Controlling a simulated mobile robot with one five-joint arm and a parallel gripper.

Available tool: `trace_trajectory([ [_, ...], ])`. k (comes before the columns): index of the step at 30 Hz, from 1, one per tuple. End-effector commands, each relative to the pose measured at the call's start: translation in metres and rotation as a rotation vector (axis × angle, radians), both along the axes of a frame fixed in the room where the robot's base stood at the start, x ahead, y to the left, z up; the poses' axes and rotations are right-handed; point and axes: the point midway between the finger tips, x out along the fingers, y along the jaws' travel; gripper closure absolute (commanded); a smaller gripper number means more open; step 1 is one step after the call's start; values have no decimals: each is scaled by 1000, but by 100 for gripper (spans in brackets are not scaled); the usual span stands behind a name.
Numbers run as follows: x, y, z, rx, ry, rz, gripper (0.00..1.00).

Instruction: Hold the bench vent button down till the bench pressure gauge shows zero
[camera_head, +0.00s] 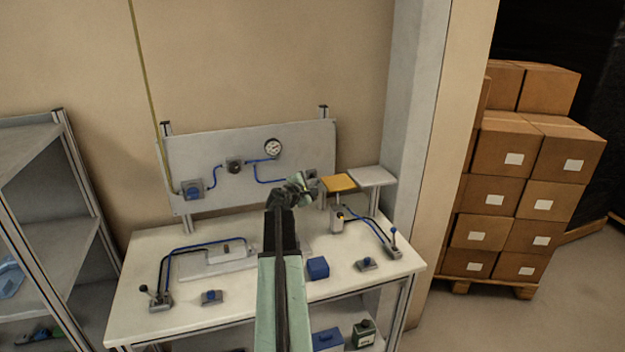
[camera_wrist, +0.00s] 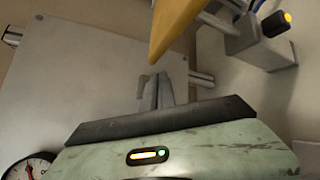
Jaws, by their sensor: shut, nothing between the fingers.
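The round white pressure gauge (camera_head: 273,147) is on the upright grey board above the bench. Its needle is too small to read. Part of a gauge dial (camera_wrist: 30,168) with red on it shows at the lower left of the wrist view, cut off by the edge. My gripper (camera_head: 308,187) is at the board's lower right, below and right of the gauge, and hides what is behind it. In the wrist view my gripper (camera_wrist: 155,90) has its fingers together and empty. I cannot tell which part is the vent button or whether my fingers touch it.
A yellow plate (camera_head: 339,183) and a pale plate (camera_head: 372,176) stand right of my gripper. A grey block with a yellow cap (camera_head: 338,218) is below the yellow plate. Levers, hoses and blue blocks (camera_head: 318,268) are on the bench (camera_head: 135,268).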

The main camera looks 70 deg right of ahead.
Motion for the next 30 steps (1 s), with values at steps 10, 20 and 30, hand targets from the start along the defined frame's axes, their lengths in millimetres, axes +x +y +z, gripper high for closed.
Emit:
trace_trajectory([
  [10,2,-2,0,0,0,0,100],
  [20,4,-4,0,0,0,0,100],
  [30,7,-7,0,0,0,0,100],
])
